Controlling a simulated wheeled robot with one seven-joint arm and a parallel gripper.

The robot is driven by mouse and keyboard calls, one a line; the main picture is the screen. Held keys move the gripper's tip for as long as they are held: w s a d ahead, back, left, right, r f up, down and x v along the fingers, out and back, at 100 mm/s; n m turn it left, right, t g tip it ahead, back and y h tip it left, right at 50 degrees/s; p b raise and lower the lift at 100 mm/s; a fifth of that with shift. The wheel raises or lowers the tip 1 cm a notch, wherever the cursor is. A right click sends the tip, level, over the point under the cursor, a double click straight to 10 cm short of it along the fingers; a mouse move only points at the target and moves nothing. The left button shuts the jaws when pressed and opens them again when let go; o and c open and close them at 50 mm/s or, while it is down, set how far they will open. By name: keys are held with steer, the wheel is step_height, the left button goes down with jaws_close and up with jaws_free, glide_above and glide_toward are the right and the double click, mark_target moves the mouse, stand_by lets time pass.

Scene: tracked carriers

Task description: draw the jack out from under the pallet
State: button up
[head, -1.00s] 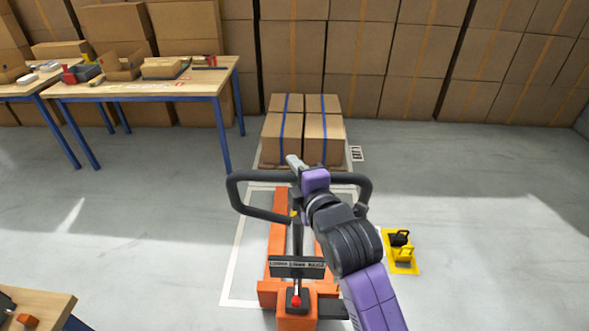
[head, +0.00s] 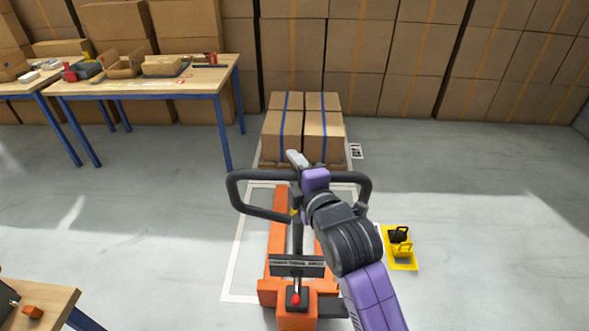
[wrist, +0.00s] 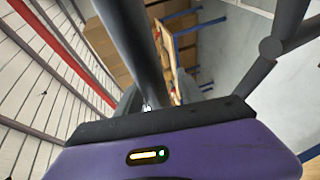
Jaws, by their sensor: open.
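The orange jack (head: 278,245) stands in front of me in the head view, its two forks pointing away towards the pallet (head: 258,163). Its black loop handle (head: 237,192) rises towards me. The pallet carries brown boxes (head: 282,143) with blue straps. The handle and my arm hide the pallet's near edge, so I cannot tell whether the fork tips are under it. My gripper (head: 295,161) is open at the handle's top bar, with the bar apparently between its fingers. Dark handle bars (wrist: 285,35) cross the wrist view.
A white floor outline (head: 239,255) surrounds the jack. A yellow plate with padlock-like pieces (head: 402,255) lies on the right. Tables stand at the back left (head: 150,85) and near left (head: 45,310). Stacked boxes (head: 420,55) line the back. The floor at right is largely clear.

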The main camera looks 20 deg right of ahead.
steer(key=s+r+b, duration=0.1)
steer(key=s, duration=0.6)
steer(key=shift+s+d+r, duration=0.2)
steer(key=shift+s+d, duration=0.15)
